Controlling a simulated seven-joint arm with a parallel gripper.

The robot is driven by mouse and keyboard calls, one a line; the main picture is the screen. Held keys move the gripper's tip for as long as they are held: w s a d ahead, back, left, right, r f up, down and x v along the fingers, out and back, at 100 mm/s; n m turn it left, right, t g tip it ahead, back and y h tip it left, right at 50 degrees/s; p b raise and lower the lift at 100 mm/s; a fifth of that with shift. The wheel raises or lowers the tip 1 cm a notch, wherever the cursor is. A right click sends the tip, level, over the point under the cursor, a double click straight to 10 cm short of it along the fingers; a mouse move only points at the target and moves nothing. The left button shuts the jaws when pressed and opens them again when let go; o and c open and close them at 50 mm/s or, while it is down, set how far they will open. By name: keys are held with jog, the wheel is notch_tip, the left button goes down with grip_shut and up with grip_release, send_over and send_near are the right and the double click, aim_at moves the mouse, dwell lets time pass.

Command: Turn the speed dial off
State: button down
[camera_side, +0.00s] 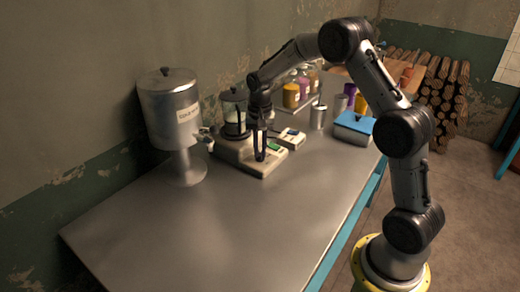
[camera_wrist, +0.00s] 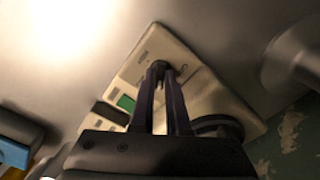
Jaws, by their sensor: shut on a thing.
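The cream machine (camera_side: 232,153) stands on the metal table, with a dark-lidded glass jar (camera_side: 233,112) on its back part. It also shows in the wrist view (camera_wrist: 185,58), with a small green screen (camera_wrist: 126,102). The speed dial (camera_wrist: 159,65) is a small dark knob on its front part, mostly hidden by my fingertips. My gripper (camera_side: 260,154) points down over the machine's front, and its fingers are shut on the dial. In the wrist view my gripper (camera_wrist: 160,72) has one finger on each side of the knob. The dial's setting cannot be read.
A metal drink dispenser (camera_side: 170,115) stands to the left. A small cream device (camera_side: 291,138) is close by on the right. Metal canisters (camera_side: 318,117), a blue-lidded box (camera_side: 354,125) and a rack of jars (camera_side: 291,94) stand farther back. The table's front (camera_side: 200,235) is clear.

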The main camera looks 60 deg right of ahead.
aim_at(260, 153)
jog(key=n, duration=0.5)
jog(key=shift+r+n, duration=0.1)
jog(key=shift+n, duration=0.2)
jog(key=n, duration=0.5)
jog(key=shift+n, duration=0.3)
jog(key=c, duration=0.9)
grip_release()
notch_tip(260, 153, up, 14)
